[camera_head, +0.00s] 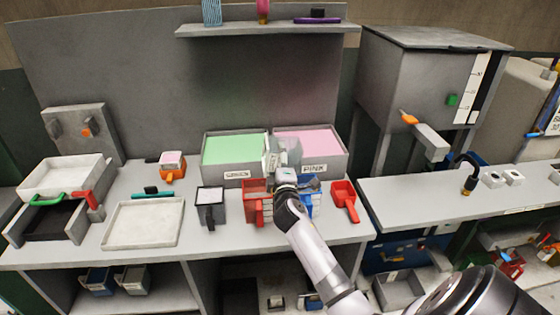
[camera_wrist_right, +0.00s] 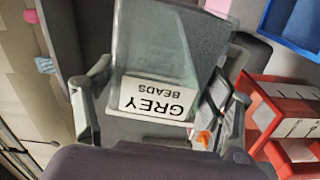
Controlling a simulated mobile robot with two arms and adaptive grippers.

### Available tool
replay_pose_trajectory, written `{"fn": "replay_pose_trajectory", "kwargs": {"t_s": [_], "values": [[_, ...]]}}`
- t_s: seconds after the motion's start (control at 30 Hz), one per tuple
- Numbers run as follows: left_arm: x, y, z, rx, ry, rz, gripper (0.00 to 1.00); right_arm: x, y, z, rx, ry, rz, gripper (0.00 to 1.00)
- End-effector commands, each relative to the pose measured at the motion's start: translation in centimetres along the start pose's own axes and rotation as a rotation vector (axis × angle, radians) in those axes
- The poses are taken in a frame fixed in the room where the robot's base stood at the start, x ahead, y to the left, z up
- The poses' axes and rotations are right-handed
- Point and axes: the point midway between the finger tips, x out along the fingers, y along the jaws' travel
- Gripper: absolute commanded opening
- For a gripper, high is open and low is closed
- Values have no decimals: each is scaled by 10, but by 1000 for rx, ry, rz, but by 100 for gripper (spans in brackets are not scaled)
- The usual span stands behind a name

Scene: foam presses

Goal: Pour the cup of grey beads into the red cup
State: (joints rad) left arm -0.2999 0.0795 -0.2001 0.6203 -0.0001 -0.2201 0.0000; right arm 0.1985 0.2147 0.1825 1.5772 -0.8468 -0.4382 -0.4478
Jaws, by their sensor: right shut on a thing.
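A grey translucent cup (camera_head: 287,152) is in my right gripper (camera_head: 283,172), above the front of the bench. In the right wrist view the cup (camera_wrist_right: 165,50) sits between the two fingers (camera_wrist_right: 160,115), and its label reads "GREY BEADS" upside down. Its contents and exact tilt cannot be made out. The red cup (camera_head: 254,190) stands on the bench just left of and below my right gripper, apart from the held cup. A red box-like cup (camera_wrist_right: 262,108) shows at the right of the wrist view. My left gripper is not in view.
A blue cup (camera_head: 313,206) stands partly behind my right gripper. A red scoop (camera_head: 344,195) is right of it, and a dark grey cup (camera_head: 211,213) is to the left. Green (camera_head: 232,148) and pink (camera_head: 308,143) bins stand behind. A shallow tray (camera_head: 143,222) lies farther left.

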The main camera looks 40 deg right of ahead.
Motion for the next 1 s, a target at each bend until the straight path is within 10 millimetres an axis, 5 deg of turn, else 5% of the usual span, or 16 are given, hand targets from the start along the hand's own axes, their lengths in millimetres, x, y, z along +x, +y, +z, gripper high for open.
{"fn": "replay_pose_trajectory", "kwargs": {"t_s": [0.7, 1.0], "values": [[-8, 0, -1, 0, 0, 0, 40, 0, -3, -12, -296, 1, 1, 47], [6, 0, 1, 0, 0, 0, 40, 0, -8, -5, -152, 1, 3, 47]]}}
